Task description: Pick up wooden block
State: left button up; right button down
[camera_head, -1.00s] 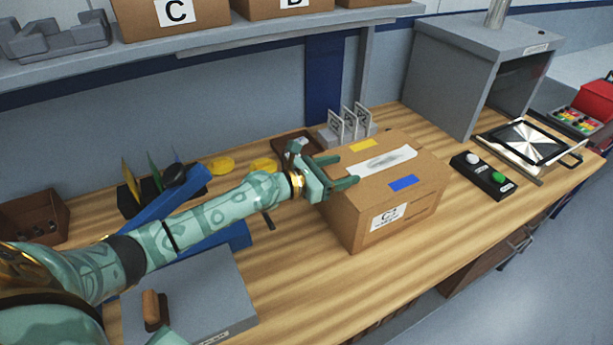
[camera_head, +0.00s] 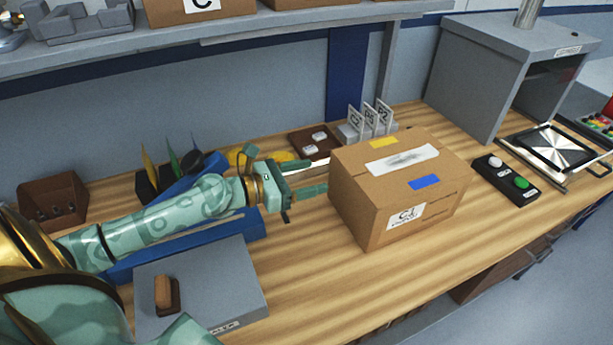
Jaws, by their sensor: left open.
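A small brown wooden-looking block (camera_head: 162,292) stands on a flat grey plate (camera_head: 215,275) at the lower left, with a darker brown piece beside it. It is the likeliest wooden block in view. My left gripper (camera_head: 311,177) is open and empty. It is up and to the right of the block, well apart from it, with its fingers pointing right toward a cardboard box. My right gripper is not in view.
The cardboard box (camera_head: 395,205) stands mid-table, just right of my left gripper. A blue holder (camera_head: 180,185) lies behind my left arm. A brown bin (camera_head: 55,203) is at the left. Bare tabletop (camera_head: 310,270) lies between plate and box.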

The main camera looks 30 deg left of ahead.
aim_at(167, 300)
jog(key=k+l, duration=1.15)
jog(key=k, duration=0.15)
